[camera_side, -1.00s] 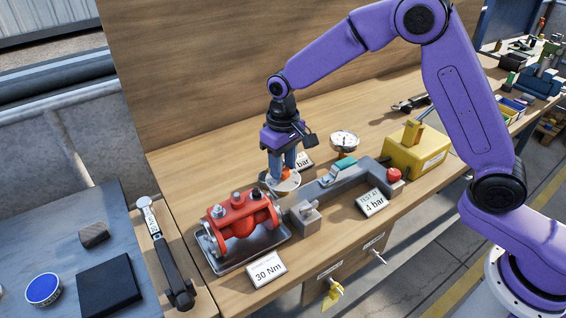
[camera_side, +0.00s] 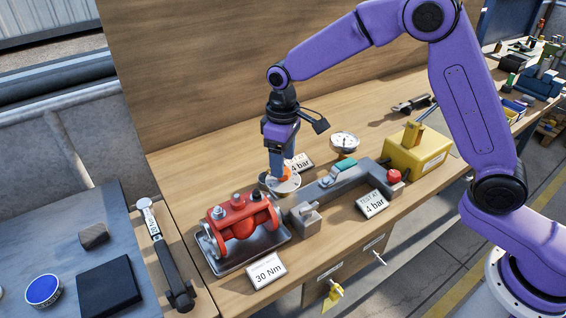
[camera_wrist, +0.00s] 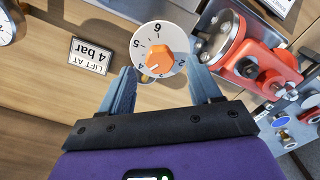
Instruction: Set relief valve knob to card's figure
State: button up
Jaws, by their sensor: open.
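The relief valve knob (camera_wrist: 152,53) is orange and sits on a round white numbered dial (camera_wrist: 175,62), with figures from 1 to 6 around its rim. I cannot surely read which figure the knob points to. My gripper (camera_wrist: 162,76) is open, with its blue fingers apart either side of the dial's near edge and nothing between them. In the side view my gripper (camera_side: 282,172) points down over the dial (camera_side: 288,187) and partly hides the orange knob (camera_side: 287,173). A white card (camera_wrist: 90,56) reads "LIFT AT 4 bar"; it stands behind the dial in the side view (camera_side: 301,163).
A red valve body (camera_side: 240,217) on a metal tray stands close by. Other cards read "TEST AT 4 bar" (camera_side: 372,204) and "30 Nm" (camera_side: 267,271). A grey manifold (camera_side: 340,188), a gauge (camera_side: 344,140) and a yellow box (camera_side: 418,152) stand to the right.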

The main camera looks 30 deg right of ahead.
jog(key=shift+r, duration=1.95)
notch_tip(320, 180, up, 17)
jog(key=s+d+f+n, duration=0.2)
jog(key=s+d+f, duration=0.3)
jog(key=s, duration=0.6)
jog(key=s+d+f+n, duration=0.1)
jog(key=s+d+f, duration=0.3)
jog(key=s, duration=0.7)
jog(key=s+d+f+n, duration=0.2)
jog(key=s+d+f, duration=0.3)
jog(key=s, duration=0.6)
jog(key=shift+d+f+n, duration=0.3)
jog(key=shift+d+f, duration=0.05)
jog(key=shift+f, duration=0.1)
